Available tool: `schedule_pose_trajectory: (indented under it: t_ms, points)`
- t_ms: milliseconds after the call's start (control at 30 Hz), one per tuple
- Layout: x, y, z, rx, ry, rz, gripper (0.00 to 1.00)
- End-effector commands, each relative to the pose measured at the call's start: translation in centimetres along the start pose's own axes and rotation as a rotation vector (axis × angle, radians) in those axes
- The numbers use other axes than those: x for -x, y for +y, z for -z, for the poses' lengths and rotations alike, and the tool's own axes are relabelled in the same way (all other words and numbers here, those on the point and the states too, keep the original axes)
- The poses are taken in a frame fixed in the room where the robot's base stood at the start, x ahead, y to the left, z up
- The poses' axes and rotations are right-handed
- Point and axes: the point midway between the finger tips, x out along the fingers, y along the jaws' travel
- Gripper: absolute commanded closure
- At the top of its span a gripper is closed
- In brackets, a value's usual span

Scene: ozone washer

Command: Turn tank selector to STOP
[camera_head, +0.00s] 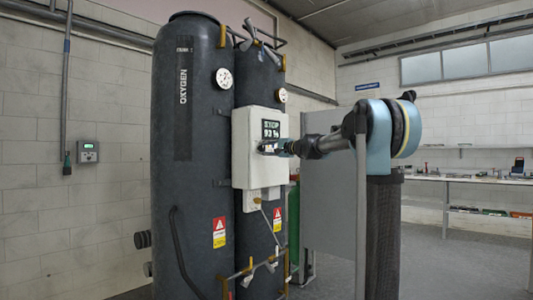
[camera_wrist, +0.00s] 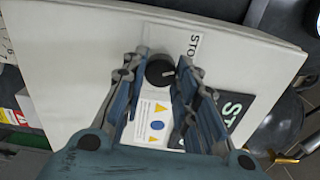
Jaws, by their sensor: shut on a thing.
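The tank selector is a small round black knob (camera_wrist: 160,70) on a white control box (camera_head: 243,168). A light pointer mark shows on the knob, toward a label reading "STO" (camera_wrist: 194,43), partly cut off. My gripper (camera_wrist: 161,64) is shut on the knob, with one blue-grey finger on each side. In the head view my gripper (camera_head: 270,147) is at the front of the box, and it hides the knob there. A dark display (camera_head: 271,129) above it reads STOP and what looks like 93 %.
A large dark oxygen tank (camera_head: 185,200) stands left of the box, and a narrower tank (camera_head: 262,85) is behind it. A grey cabinet (camera_head: 328,200) stands to the right. A white sticker with yellow triangles (camera_wrist: 155,115) lies between my fingers in the wrist view.

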Motion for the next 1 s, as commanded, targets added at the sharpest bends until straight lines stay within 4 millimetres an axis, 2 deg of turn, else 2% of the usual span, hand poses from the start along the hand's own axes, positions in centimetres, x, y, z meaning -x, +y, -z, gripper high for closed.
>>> schedule_pose_trajectory:
  t_ms: [333, 867, 900, 967, 1000]
  points:
    - [0.05, 0.26, -0.08, 0.133, -0.002, -0.003, 0.96]
    - [0.05, 0.34, -0.10, 0.155, -0.002, -0.004, 0.96]
    - [0.05, 0.35, -0.11, 0.155, -0.003, -0.005, 0.64]
    - [0.04, 0.33, -0.10, 0.155, -0.002, -0.004, 0.52]
    - [0.04, 0.29, -0.10, 0.154, -0.002, -0.004, 0.52]
